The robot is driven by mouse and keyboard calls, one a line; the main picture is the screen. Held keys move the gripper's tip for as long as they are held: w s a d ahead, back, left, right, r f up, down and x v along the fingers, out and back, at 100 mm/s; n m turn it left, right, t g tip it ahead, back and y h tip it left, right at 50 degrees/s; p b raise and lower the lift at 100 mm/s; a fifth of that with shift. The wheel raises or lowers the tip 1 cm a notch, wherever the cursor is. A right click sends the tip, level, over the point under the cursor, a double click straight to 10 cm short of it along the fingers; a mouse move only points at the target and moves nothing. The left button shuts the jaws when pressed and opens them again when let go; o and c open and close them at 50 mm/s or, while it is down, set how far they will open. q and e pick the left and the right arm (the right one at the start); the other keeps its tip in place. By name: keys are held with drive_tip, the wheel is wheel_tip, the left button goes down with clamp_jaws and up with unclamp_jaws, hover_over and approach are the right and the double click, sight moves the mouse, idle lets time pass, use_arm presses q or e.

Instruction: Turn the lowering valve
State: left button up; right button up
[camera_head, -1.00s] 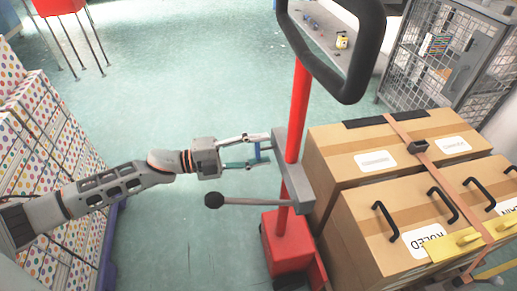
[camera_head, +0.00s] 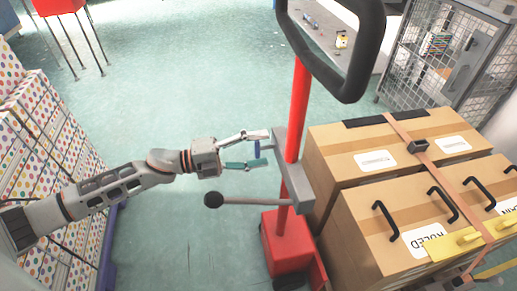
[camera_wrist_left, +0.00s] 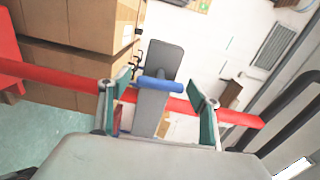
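The lowering valve appears as a small blue handle (camera_head: 257,148) on the grey bracket (camera_head: 293,172) of the red post. In the left wrist view the blue handle (camera_wrist_left: 161,85) lies crosswise in front of the grey bracket (camera_wrist_left: 155,105). My left gripper (camera_head: 267,148) reaches the bracket from the left and is open, with its fingers on either side of the handle. My right gripper is not in view.
A black-knobbed lever (camera_head: 214,200) sticks out just below my gripper. A black loop handle (camera_head: 365,60) tops the red post (camera_head: 298,100). Strapped cardboard boxes (camera_head: 350,200) stand right of it, dotted boxes (camera_head: 30,160) at left. Open floor (camera_head: 180,90) lies behind my arm.

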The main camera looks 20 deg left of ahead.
use_arm(q)
drive_tip(key=shift+a, duration=0.1)
drive_tip(key=v, duration=1.1)
drive_tip(key=shift+s+a, duration=0.25)
drive_tip(key=shift+s, duration=0.05)
